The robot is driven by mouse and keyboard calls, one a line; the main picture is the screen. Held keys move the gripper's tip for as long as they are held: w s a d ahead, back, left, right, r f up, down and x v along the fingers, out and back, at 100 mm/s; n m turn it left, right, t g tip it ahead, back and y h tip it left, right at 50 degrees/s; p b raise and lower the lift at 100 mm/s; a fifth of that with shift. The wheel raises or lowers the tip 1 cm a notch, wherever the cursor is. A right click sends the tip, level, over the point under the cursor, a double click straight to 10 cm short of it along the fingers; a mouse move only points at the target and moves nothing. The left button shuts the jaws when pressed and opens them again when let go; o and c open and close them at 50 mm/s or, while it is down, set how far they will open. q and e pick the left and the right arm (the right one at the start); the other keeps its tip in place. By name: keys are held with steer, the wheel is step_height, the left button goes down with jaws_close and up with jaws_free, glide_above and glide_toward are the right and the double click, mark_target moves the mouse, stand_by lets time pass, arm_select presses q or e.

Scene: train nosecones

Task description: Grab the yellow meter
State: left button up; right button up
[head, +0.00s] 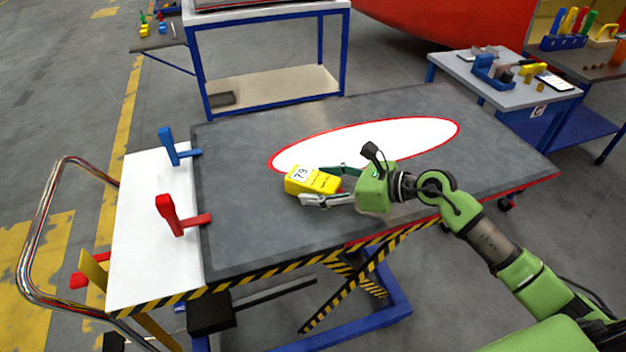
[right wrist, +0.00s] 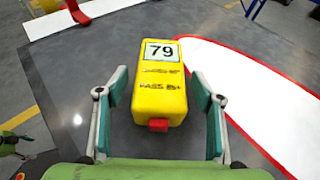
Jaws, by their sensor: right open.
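The yellow meter (head: 312,181) is a box with a white label reading 79. It lies on the dark top of the lift table, just below the white oval. In the right wrist view the meter (right wrist: 159,95) stands between the two open fingers, with its red end part nearest me and gaps on both sides. My right gripper (head: 330,184) comes in from the right, open, with its fingers on either side of the meter's near end.
The lift table (head: 240,230) has a white oval (head: 365,143) with a red rim. A blue clamp (head: 176,148) and a red clamp (head: 177,217) stand at its left side. A grey workbench (head: 505,82) with tools is at the back right. The table surface around the meter is clear.

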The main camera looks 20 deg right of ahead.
steer(key=shift+x, duration=1.15)
steer(key=c, duration=1.5)
steer(key=shift+r, duration=0.1)
steer(key=shift+d+r, duration=0.1)
